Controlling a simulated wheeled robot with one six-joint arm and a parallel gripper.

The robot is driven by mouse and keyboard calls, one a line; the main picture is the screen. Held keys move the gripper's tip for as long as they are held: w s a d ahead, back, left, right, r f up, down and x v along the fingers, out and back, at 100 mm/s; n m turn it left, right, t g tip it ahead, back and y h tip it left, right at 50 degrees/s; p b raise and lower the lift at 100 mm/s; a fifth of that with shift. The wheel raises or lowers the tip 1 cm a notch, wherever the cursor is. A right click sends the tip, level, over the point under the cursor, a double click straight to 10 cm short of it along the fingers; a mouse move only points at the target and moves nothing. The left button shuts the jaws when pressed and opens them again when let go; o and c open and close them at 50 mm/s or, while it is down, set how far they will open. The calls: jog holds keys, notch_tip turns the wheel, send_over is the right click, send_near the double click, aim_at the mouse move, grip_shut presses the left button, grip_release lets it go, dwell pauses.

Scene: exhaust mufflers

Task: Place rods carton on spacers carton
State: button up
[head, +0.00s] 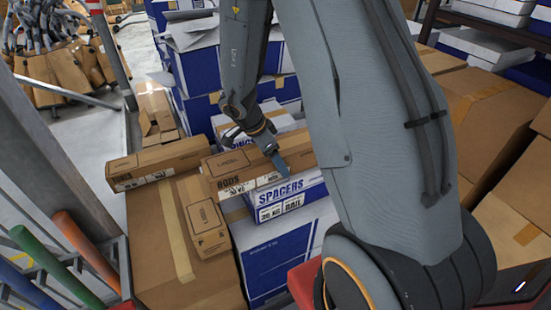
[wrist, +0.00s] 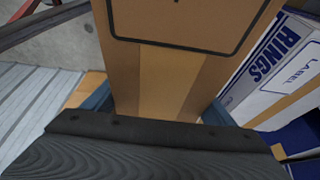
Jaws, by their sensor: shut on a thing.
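My gripper (head: 276,154) is shut on a brown rods carton (head: 230,167), with a blue finger against its near side. In the wrist view the gripper (wrist: 156,112) has its blue fingers on both sides of the brown carton (wrist: 165,70). The blue and white spacers carton (head: 286,201) is directly below and in front of the held carton. The held carton overlaps its top in the head view; I cannot tell whether they touch. Part of the spacers carton's top is hidden by the held carton, and my arm covers the area to its right.
A small brown carton (head: 203,218) lies on a large brown box (head: 150,250). A white and blue rings carton (wrist: 275,65) is close by on the right in the wrist view. Blue boxes (head: 200,70) stand behind.

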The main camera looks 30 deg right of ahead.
jog(key=shift+f, duration=0.1)
jog(key=o, duration=2)
jog(key=shift+o, duration=0.2)
